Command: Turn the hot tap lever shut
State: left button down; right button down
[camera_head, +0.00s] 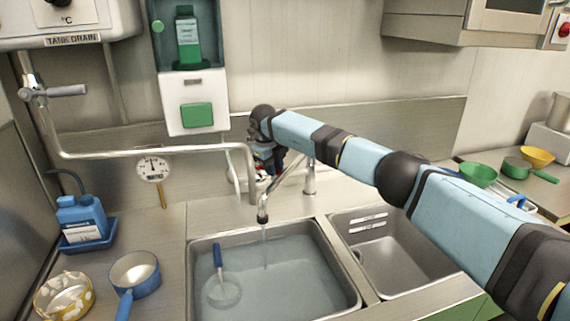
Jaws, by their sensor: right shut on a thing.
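My right gripper (268,162) is at the mixer tap behind the sinks, mostly hidden under my right wrist. It is shut at the tap's lever, where a small patch of red shows; the lever itself is largely covered, so its angle cannot be told. The tap's spout (263,207) points down over the left basin (341,287), and a thin stream of water (265,245) runs from it. The basin holds water. My left gripper is not in view.
A ladle (218,256) with a blue handle lies in the left basin; the right basin (390,258) looks empty. A tank drain pipe (150,151) with a grey lever (67,91) runs along the wall at left. A blue pan (135,271) and a blue bottle (82,217) stand left.

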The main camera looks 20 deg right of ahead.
jog(key=shift+s+a+m, duration=0.1)
jog(key=shift+a+m, duration=0.3)
jog(key=shift+m, duration=0.2)
jog(key=c, duration=1)
grip_release()
notch_tip(320, 180, up, 14)
jog(key=a, duration=0.2)
jog(key=shift+s+a+f+b, duration=0.2)
jog(key=shift+s+a+b, duration=0.1)
jog(key=shift+s+a, duration=0.05)
